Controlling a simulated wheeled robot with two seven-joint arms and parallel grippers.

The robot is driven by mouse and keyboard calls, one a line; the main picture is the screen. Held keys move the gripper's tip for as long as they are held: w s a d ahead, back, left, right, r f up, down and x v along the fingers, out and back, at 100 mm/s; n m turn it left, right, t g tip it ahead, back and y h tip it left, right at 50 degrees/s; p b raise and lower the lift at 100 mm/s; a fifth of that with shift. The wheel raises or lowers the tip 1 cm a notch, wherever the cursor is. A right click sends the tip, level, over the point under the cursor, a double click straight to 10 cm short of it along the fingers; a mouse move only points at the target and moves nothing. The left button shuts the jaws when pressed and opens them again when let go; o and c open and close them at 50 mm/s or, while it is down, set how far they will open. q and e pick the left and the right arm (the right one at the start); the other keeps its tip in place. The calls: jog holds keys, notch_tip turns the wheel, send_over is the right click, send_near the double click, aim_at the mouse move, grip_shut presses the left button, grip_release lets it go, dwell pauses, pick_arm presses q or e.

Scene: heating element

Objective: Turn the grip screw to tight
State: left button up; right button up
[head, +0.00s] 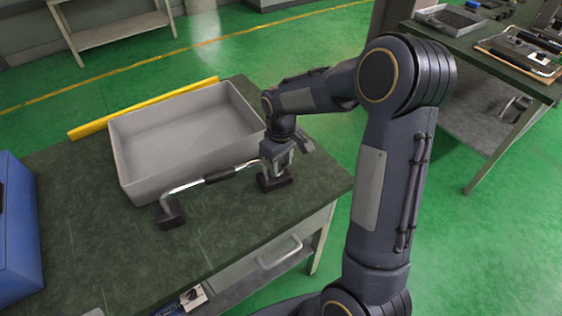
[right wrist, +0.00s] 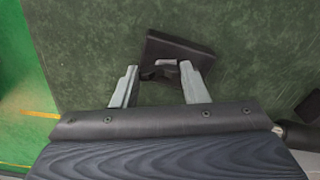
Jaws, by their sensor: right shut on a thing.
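The heating element stands on the dark green table, with a bent silver bar (head: 180,188) and a black sleeve (head: 220,175) joining two black end blocks. The left block (head: 171,214) is free. My right gripper (head: 277,164) points down at the right block (head: 276,183). In the right wrist view its two grey fingers (right wrist: 158,73) are shut on the small dark grip screw (right wrist: 160,71) beside the black block (right wrist: 180,52). The grip screw is mostly hidden by the gripper in the head view, and its tightness cannot be told. My left gripper is not in view.
A large empty grey tray (head: 185,135) lies just behind the bar. A yellow strip (head: 140,108) runs along the table's back edge. A blue box (head: 20,230) stands at the far left. The table top (head: 100,245) is bare in front of the left block.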

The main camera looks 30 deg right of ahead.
jog(key=o, duration=1)
